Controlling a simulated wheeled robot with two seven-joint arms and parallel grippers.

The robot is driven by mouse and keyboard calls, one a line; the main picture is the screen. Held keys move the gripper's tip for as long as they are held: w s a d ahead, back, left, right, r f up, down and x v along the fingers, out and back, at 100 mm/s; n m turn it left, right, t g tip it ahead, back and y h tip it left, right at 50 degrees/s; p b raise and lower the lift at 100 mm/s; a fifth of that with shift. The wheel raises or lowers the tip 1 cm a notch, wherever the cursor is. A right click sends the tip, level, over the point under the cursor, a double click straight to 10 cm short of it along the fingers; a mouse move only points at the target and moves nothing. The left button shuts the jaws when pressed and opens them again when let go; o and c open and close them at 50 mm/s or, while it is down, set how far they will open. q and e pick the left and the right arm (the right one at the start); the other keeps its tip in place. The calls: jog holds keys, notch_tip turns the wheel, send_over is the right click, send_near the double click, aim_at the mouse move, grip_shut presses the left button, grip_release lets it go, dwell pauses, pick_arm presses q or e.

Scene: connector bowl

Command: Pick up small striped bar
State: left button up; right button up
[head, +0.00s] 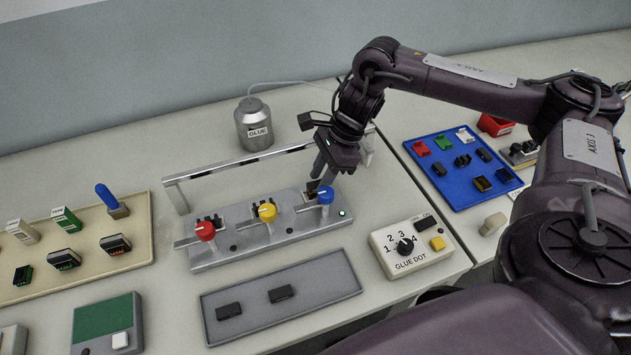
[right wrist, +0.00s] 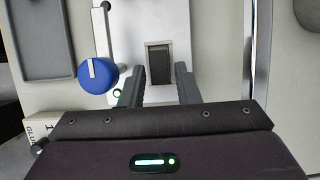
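My right gripper (head: 322,178) is over the right end of the grey clamp fixture (head: 240,241), beside its blue knob (head: 326,195). In the right wrist view its two fingers (right wrist: 159,84) are apart with nothing gripped. A small dark bar (right wrist: 160,64) sits in the fixture, just beyond and between the fingertips; I cannot make out stripes on it. In the head view the fingers partly hide that spot. Small dark connectors with coloured marks (head: 115,244) stand on the beige board (head: 140,211) at left. My left gripper is out of view.
A metal rail (head: 240,161) runs behind the fixture, with a glue pot (head: 254,126) beyond it. The glue dot box (head: 411,246) stands to the right. A grey tray (head: 330,289) with two dark bars lies in front. A blue tray (head: 447,190) of parts lies at far right.

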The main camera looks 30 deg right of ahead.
jog(key=shift+f, duration=0.25)
grip_shut()
jog(key=shift+r, duration=0.15)
